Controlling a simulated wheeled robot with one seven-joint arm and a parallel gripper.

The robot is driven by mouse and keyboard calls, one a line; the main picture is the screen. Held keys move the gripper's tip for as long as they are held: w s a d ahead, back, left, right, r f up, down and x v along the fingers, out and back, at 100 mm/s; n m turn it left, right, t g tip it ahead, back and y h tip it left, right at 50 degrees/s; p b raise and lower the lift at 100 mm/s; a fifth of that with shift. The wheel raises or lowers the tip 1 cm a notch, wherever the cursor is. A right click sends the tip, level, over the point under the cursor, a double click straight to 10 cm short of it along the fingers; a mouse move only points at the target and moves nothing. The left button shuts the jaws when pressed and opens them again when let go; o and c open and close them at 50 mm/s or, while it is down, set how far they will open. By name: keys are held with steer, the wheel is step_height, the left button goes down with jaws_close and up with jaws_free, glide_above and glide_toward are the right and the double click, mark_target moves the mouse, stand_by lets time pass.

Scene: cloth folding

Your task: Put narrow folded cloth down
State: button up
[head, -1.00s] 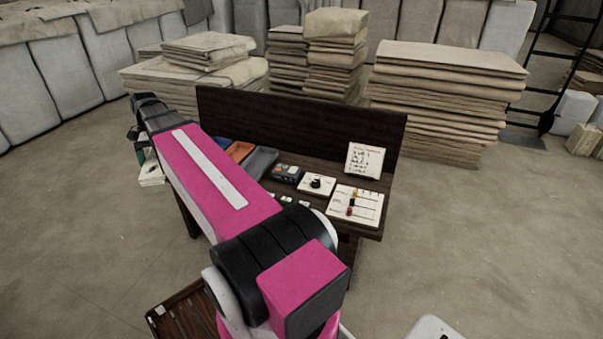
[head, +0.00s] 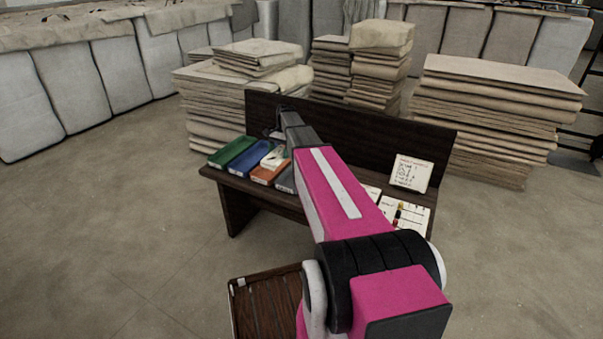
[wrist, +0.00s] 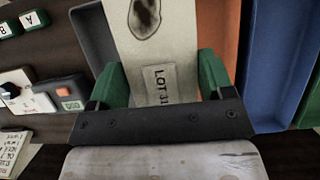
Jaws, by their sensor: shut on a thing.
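The narrow folded cloth (wrist: 148,45) is pale, with a dark oval stain and a label reading "LOT 31". My gripper (wrist: 160,80) is shut on it, with a green finger at each side. In the wrist view the cloth crosses between a grey tray (wrist: 90,30) and an orange tray (wrist: 222,30). Whether it touches either is unclear. In the head view a pale piece, apparently the cloth (head: 272,157), shows over the orange tray (head: 268,174). My arm largely hides the gripper and the grey tray (head: 284,180) there.
A blue tray (head: 249,157) and a green tray (head: 232,151) lie to the left on the dark bench (head: 238,197). A written card (head: 411,173) and a white board (head: 405,213) are at its right. A slatted wooden piece (head: 262,300) is low in front.

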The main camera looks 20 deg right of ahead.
steer(key=d+f, duration=0.2)
steer(key=d, duration=0.1)
steer(key=d+f, duration=0.2)
steer(key=d, duration=0.1)
steer(key=s+d+f, duration=0.1)
steer(key=d+f, duration=0.1)
steer(key=d, duration=0.2)
steer(key=shift+s, duration=0.1)
steer(key=shift+f, duration=2.05)
steer(key=shift+f, duration=0.15)
steer(key=o, duration=0.7)
steer(key=v, duration=1.2)
steer(key=s+a+f+n+t+h, duration=0.1)
steer(key=s+a+n, duration=0.2)
steer(key=s+a, duration=0.3)
steer(key=s+a+f+n+t+h, duration=0.1)
steer(key=s+a, duration=0.5)
steer(key=s, duration=1)
steer(key=s+a+f+n+t+h, duration=0.1)
steer(key=s+a+f+n, duration=0.2)
steer(key=s, duration=0.9)
steer(key=shift+s+a+f+n, duration=0.1)
steer(key=shift+a+n, duration=0.4)
steer(key=shift+a, duration=0.55)
steer(key=shift+s+a+f+n, duration=0.15)
steer(key=shift+a+n, duration=0.35)
steer(key=shift+a, duration=0.6)
